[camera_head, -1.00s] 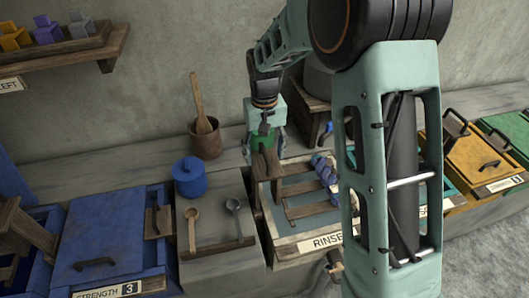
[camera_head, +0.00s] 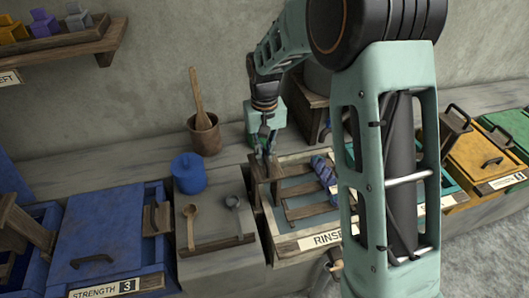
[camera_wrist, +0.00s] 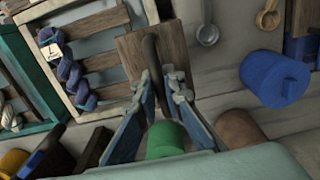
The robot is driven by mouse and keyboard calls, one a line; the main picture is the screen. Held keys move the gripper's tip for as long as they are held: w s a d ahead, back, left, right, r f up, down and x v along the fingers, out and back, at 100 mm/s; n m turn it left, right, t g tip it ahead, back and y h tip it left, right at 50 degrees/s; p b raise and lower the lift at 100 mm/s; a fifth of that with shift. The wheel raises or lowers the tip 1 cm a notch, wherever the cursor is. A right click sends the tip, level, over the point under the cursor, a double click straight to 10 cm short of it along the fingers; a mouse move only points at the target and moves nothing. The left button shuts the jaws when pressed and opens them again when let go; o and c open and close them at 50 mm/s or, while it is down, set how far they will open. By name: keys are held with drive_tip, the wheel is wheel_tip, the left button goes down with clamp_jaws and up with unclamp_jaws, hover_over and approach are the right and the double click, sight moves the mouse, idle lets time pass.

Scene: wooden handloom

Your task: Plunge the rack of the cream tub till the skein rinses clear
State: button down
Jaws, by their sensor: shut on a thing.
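The cream tub (camera_head: 290,250) stands on the bench with a RINSE label on its front. Its wooden slatted rack (camera_head: 312,208) lies in the tub opening, and it also shows in the wrist view (camera_wrist: 95,63). A blue-purple twisted skein (camera_head: 323,171) lies across the slats; in the wrist view the skein (camera_wrist: 72,75) bears a pale tag. My gripper (camera_head: 267,152) is at the rack's back left end. In the wrist view my gripper (camera_wrist: 163,77) is shut on the dark upright handle (camera_wrist: 151,50) by the wooden end board (camera_wrist: 130,50). The grip partly hides the handle.
A blue jar (camera_head: 188,174), a brown cup (camera_head: 205,138) and two ladles stand or lie left of the tub. A green round thing (camera_wrist: 165,140) shows between my fingers. Blue tubs (camera_head: 100,235) are at left, a yellow tub (camera_head: 478,160) at right. My arm hides the tub's right side.

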drive_tip(key=shift+s+d+f+b, duration=0.1)
drive_tip(key=shift+f+b, duration=4.85)
drive_tip(key=shift+f, duration=3.05)
wheel_tip(320, 180, up, 16)
drive_tip(key=p, duration=1)
drive_tip(key=shift+f, duration=0.15)
wheel_tip(320, 180, down, 16)
drive_tip(key=b, duration=1)
drive_tip(key=shift+r, duration=0.2)
drive_tip(key=shift+r, duration=0.1)
